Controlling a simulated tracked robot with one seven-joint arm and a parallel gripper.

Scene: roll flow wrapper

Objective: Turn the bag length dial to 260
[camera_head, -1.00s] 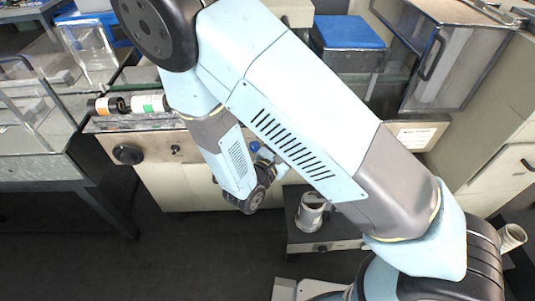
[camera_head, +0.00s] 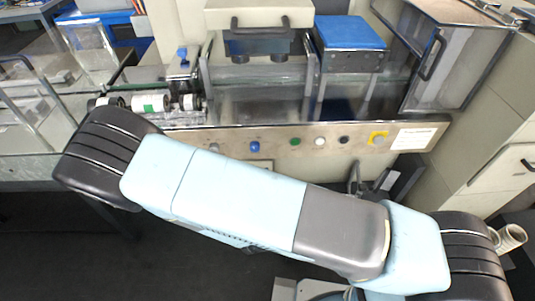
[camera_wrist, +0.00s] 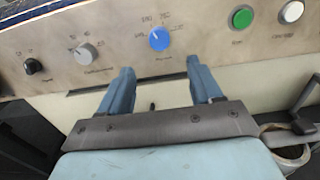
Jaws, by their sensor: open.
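A blue dial (camera_wrist: 159,38) with small numbers around it is on the metal control panel (camera_wrist: 215,30), above and between my fingertips in the wrist view. It also shows in the head view (camera_head: 255,146). Its label is too blurred to read surely, and I cannot tell its exact setting. My gripper (camera_wrist: 160,66) is open and empty, its two blue fingers spread below the dial and apart from it. In the head view my arm hides the gripper.
A grey dial (camera_wrist: 85,53) and a black knob (camera_wrist: 33,66) are left of the blue dial. A green button (camera_wrist: 242,18) and a white button (camera_wrist: 291,11) are to its right. A dark slot (camera_wrist: 225,71) runs below the dial.

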